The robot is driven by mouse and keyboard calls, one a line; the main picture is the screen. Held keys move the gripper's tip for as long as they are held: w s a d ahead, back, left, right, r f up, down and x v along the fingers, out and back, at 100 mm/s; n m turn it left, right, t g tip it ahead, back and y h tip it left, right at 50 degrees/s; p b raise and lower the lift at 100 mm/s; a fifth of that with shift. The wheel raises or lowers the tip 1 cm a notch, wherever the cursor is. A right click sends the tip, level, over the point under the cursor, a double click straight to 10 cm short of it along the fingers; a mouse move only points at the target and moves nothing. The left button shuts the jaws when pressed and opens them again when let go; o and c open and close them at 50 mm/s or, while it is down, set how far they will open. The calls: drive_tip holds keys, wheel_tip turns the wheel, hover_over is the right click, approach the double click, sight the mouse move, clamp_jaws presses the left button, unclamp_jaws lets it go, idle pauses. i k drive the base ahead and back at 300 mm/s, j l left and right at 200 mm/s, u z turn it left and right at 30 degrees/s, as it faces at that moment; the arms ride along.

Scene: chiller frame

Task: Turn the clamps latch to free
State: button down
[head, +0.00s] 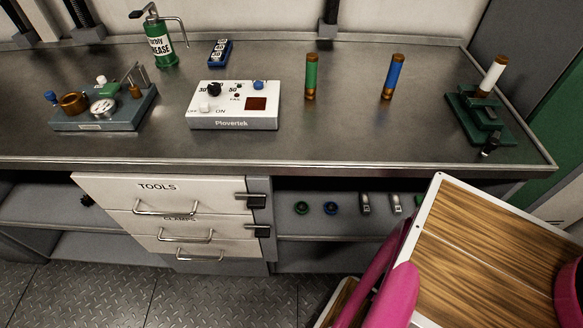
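The CLAMPS drawer (200,226) is the second front down in the drawer unit under the bench, and it looks shut. Its label is partly covered by the handle of the drawer above. The clamps latch (257,231) is a dark block with a short bar lying roughly level, at the right end of that drawer front. A similar tools latch (257,200) sits just above it on the TOOLS drawer (110,190). My gripper is not in view, and nothing is seen touching either latch.
On the metal bench (340,140) stand a white Plovertek box (232,107), a gauge fixture (103,110), a grease can (160,45), green and blue cylinders, and a green stand (480,115). An open shelf (330,225) right of the drawers holds small parts. Floor before the drawers is clear.

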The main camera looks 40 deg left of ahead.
sight(261, 231)
drive_tip(key=k+l, duration=0.2)
drive_tip(key=k, duration=0.25)
drive_tip(key=k+l, duration=0.2)
drive_tip(key=k, duration=0.25)
drive_tip(key=u, duration=0.4)
drive_tip(key=k+u, duration=0.15)
drive_tip(key=u, duration=0.7)
drive_tip(key=k+j+u, duration=0.1)
drive_tip(key=u, duration=0.3)
drive_tip(key=j, duration=0.45)
drive_tip(key=i+j, duration=0.1)
drive_tip(key=j, duration=0.35)
